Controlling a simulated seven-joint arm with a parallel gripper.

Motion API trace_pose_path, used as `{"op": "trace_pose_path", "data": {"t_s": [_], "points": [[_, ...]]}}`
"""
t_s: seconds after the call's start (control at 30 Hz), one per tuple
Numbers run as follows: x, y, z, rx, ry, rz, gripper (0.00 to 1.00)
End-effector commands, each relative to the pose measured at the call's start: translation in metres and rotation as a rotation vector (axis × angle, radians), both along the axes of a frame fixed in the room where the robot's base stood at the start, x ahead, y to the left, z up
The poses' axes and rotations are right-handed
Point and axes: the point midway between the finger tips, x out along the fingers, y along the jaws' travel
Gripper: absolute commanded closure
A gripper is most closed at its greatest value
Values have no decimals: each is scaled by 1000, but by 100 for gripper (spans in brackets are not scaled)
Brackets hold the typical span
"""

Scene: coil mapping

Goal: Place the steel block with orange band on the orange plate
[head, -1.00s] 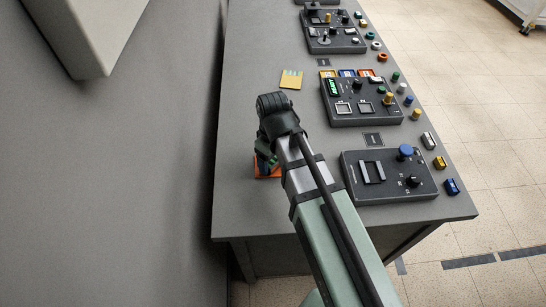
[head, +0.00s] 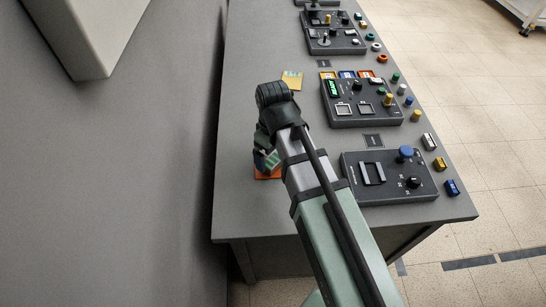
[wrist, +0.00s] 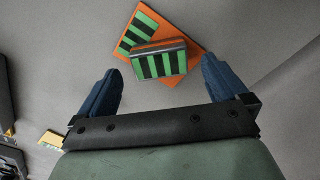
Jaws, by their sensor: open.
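The orange plate (wrist: 190,22) lies flat on the grey bench in the wrist view, with a green-and-black striped patch on its upper left part. A block (wrist: 160,62) with green and black stripes and a grey edge rests on or just over the plate's lower part, slightly turned against it. In the head view, the plate (head: 267,177) is mostly hidden behind my arm and the block (head: 272,160).
A yellow card (head: 292,80) lies farther along the bench. Dark control boxes (head: 362,101) and (head: 390,178) stand to the right. Small silver (head: 429,141), yellow (head: 440,163) and blue (head: 452,187) blocks line the right edge. Bare bench lies left of the plate.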

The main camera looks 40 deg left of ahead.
Motion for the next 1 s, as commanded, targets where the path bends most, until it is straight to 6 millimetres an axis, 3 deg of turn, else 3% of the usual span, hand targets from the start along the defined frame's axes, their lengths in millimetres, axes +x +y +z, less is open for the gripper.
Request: {"op": "trace_pose_path", "data": {"t_s": [0.5, 0.7, 1.0], "points": [[0, 1, 70, 1, 0, 0, 0], [0, 0, 84, 0, 0, 0, 0], [0, 0, 88, -1, 1, 0, 0]]}}
